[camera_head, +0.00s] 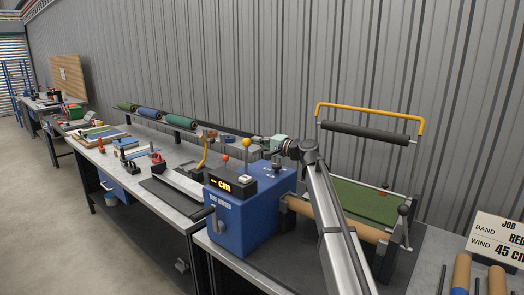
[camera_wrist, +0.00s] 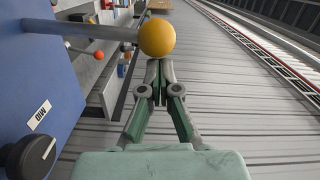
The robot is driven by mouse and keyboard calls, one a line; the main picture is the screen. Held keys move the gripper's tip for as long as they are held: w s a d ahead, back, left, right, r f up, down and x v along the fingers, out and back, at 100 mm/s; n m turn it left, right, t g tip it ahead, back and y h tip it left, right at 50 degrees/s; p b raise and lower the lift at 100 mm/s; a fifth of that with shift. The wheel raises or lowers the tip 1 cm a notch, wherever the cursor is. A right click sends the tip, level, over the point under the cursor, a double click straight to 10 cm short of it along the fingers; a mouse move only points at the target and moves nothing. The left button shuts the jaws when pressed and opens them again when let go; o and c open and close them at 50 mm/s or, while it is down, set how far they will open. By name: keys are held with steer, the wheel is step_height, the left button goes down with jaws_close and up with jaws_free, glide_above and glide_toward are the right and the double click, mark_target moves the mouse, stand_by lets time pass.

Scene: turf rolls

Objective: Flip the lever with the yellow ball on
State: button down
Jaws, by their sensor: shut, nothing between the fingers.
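The yellow ball (camera_head: 246,142) tops a lever on the blue winder box (camera_head: 240,222), beside a shorter lever with an orange-red ball (camera_head: 225,157). In the wrist view the yellow ball (camera_wrist: 157,38) sits at the end of a grey rod (camera_wrist: 85,29) that comes from the blue box face (camera_wrist: 40,75). My gripper (camera_head: 259,141) is just right of the ball in the head view. In the wrist view my gripper (camera_wrist: 160,66) is shut and empty, its tips close to the ball's lower edge. I cannot tell whether they touch.
The box carries a "-- cm" display (camera_head: 221,184) and, in the wrist view, a black knob by a "MID" label (camera_wrist: 38,115). A turf frame with a yellow handle (camera_head: 370,108) stands right. A job sign (camera_head: 497,240) is at far right. Benches with tools run left.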

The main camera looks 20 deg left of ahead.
steer(key=s+n+b, duration=0.1)
steer(key=b, duration=0.1)
steer(key=s+a+n+b, duration=0.1)
steer(key=s+n, duration=0.1)
steer(key=s+n+b, duration=0.1)
steer(key=s+b, duration=0.1)
steer(key=shift+s+a+r+b, duration=0.1)
steer(key=shift+s+a+b, duration=0.1)
steer(key=shift+a+b, duration=0.15)
steer(key=shift+s+a+b, duration=0.2)
steer(key=shift+s+b, duration=0.15)
steer(key=shift+s, duration=0.3)
steer(key=shift+s, duration=0.1)
steer(key=shift+w+d+r, duration=0.15)
steer(key=shift+w+r, duration=0.15)
steer(key=shift+w, duration=0.25)
steer(key=b, duration=0.2)
glide_toward(247, 143)
step_height(247, 143, up, 3)
steer(key=d, duration=0.3)
steer(key=shift+w+a, duration=0.1)
steer(key=shift+a+f, duration=0.1)
